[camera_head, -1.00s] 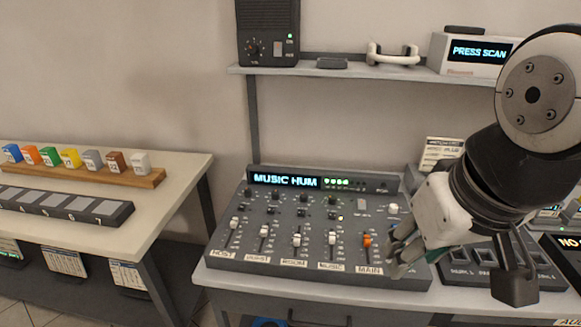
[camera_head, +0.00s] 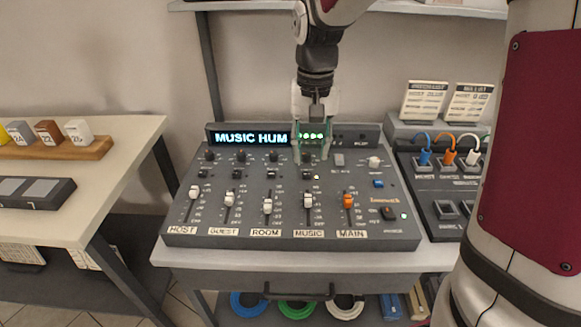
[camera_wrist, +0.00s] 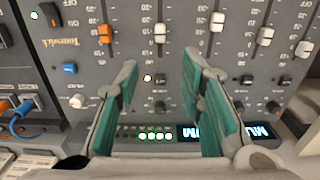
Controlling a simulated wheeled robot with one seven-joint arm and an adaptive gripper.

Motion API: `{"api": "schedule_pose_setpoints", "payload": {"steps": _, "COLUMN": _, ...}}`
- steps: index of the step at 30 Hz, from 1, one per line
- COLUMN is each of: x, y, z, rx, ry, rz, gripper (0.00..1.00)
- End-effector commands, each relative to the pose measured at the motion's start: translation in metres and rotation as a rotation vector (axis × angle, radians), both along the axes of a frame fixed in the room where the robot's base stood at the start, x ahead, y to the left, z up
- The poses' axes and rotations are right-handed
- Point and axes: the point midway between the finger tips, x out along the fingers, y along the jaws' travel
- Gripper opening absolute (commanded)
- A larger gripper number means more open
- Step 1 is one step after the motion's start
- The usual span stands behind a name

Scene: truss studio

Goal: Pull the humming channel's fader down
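The grey mixing console (camera_head: 180,232) has a screen (camera_head: 250,138) reading MUSIC HUM. Its labelled faders run HOST, GUEST, ROOM, MUSIC and MAIN. The white MUSIC fader (camera_head: 308,201) sits around mid-slot, left of the orange MAIN fader (camera_head: 348,201). My gripper (camera_head: 313,155) points down over the top of the MUSIC strip, by the screen's right end. In the wrist view, the picture is turned over; my gripper (camera_wrist: 160,65) is open, with teal pads apart and nothing between them. The MUSIC fader (camera_wrist: 160,33) shows beyond the fingertips, roughly in line with the gap.
White ROOM (camera_head: 268,206), GUEST (camera_head: 229,199) and HOST (camera_head: 194,191) faders stand to the left. A patch panel with coloured cables (camera_head: 448,156) is at the right. A side table (camera_head: 110,190) holds numbered blocks on a wooden rack. A shelf (camera_head: 440,8) crosses above.

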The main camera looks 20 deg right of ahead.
Motion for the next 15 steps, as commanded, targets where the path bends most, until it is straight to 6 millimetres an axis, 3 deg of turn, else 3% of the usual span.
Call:
{"api": "schedule_pose_setpoints", "payload": {"steps": 5, "x": 0.0, "y": 0.0, "z": -0.019, "rx": 0.0, "ry": 0.003, "rz": -0.001, "gripper": 0.35}}
{"api": "schedule_pose_setpoints", "payload": {"steps": 15, "x": -0.001, "y": 0.0, "z": -0.085, "rx": 0.0, "ry": 0.004, "rz": 0.001, "gripper": 0.35}}
